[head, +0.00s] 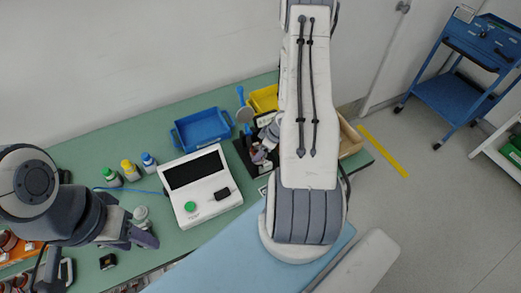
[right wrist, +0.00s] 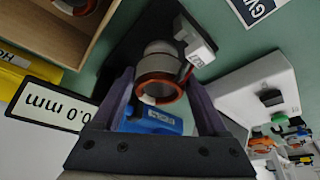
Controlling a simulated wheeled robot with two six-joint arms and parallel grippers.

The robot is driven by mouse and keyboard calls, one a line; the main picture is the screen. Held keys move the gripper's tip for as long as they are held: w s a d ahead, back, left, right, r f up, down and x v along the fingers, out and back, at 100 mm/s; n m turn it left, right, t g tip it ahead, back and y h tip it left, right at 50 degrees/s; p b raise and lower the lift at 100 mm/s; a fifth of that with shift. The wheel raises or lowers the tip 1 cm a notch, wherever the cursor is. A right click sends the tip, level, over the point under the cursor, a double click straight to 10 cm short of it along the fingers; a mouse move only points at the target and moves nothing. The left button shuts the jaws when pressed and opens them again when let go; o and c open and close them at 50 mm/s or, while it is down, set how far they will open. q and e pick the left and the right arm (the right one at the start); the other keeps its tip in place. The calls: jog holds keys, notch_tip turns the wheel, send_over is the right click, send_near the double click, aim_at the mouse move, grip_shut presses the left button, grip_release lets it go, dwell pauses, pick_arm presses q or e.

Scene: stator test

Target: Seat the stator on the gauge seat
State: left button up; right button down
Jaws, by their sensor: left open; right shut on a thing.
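The stator (right wrist: 160,76), a grey ring with a copper-orange rim, is between the two dark purple fingers of my right gripper (right wrist: 164,92) in the right wrist view. The right gripper is shut on it. Behind the stator is the black gauge base (right wrist: 128,50) with a white block beside it; whether the stator touches the seat cannot be told. In the head view the gauge base (head: 241,152) is partly hidden by my right arm and gripper (head: 261,154). My left gripper (head: 143,234) is open at the left, near a white-topped container (head: 140,213).
A white tester (head: 202,185) with a dark screen and green button stands left of the gauge. A 0.0 mm readout (right wrist: 52,103) is beside the gauge. Small bottles (head: 130,170) stand left.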

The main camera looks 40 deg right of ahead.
jog(key=shift+f, duration=0.35)
dwell(0.3)
jog(key=shift+f+b, duration=0.45)
jog(key=shift+b, duration=0.05)
grip_release()
jog(key=shift+r, duration=0.1)
jog(key=p+v, duration=0.3)
jog(key=v, duration=0.7)
jog(key=shift+r, duration=0.2)
jog(key=shift+d, duration=0.1)
